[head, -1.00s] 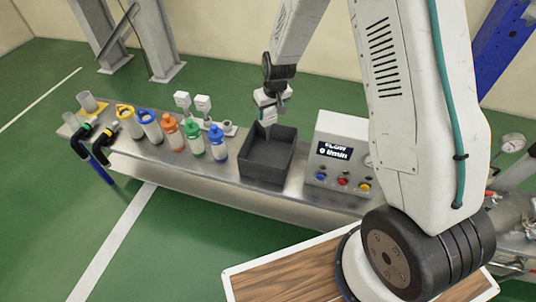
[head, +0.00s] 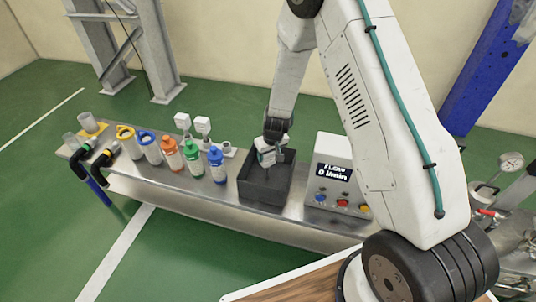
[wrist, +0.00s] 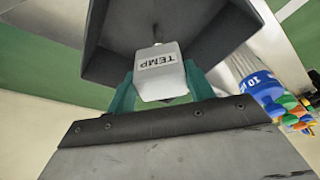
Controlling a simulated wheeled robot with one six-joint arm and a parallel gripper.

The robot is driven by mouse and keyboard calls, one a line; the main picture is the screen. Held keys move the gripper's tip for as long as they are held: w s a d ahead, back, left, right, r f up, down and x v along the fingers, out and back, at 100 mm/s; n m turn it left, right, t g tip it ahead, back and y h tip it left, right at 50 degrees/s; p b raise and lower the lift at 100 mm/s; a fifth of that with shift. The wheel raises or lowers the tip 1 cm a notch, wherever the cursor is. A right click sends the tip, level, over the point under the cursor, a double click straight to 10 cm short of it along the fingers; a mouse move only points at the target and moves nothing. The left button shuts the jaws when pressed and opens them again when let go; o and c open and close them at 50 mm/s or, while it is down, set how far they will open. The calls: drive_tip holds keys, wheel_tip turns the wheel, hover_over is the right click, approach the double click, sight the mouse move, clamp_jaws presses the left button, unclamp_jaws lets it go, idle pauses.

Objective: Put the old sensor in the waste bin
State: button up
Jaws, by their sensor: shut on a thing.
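The old sensor is a white block marked TEMP (wrist: 160,75), with a thin dark probe beyond it, seen in the wrist view. My gripper (wrist: 158,88) is shut on it, one teal finger on each side. The waste bin (wrist: 222,32) is an open dark grey box; its inside fills the upper part of the wrist view behind the sensor. In the head view my gripper (head: 267,160) points down at the opening of the bin (head: 262,192). The sensor is hard to make out there, and I cannot tell whether it touches the bin floor.
The bin stands on a metal bench (head: 170,184). A flow display box (head: 331,165) is close on its right. Blue (head: 217,166), green (head: 193,160) and orange (head: 170,155) bottles stand to its left, with two white sensor heads (head: 203,126) behind them.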

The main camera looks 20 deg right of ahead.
drive_tip(key=o, duration=1)
drive_tip(key=shift+f, duration=0.1)
drive_tip(key=s+f+v, duration=0.1)
drive_tip(key=s+v, duration=0.2)
drive_tip(key=v, duration=0.9)
drive_tip(key=s+v, duration=0.2)
drive_tip(key=v, duration=1)
drive_tip(key=s+f+v, duration=0.1)
drive_tip(key=s+v, duration=0.2)
drive_tip(key=v, duration=0.9)
drive_tip(key=shift+m+g, duration=0.8)
drive_tip(key=shift+m, duration=0.1)
drive_tip(key=s+r, duration=0.2)
drive_tip(key=s, duration=0.5)
drive_tip(key=s+d+r, duration=0.1)
drive_tip(key=s+r, duration=0.2)
drive_tip(key=s, duration=0.4)
drive_tip(key=s+r, duration=0.3)
drive_tip(key=s, duration=0.4)
drive_tip(key=shift+d+r, duration=0.15)
drive_tip(key=shift+d, duration=0.05)
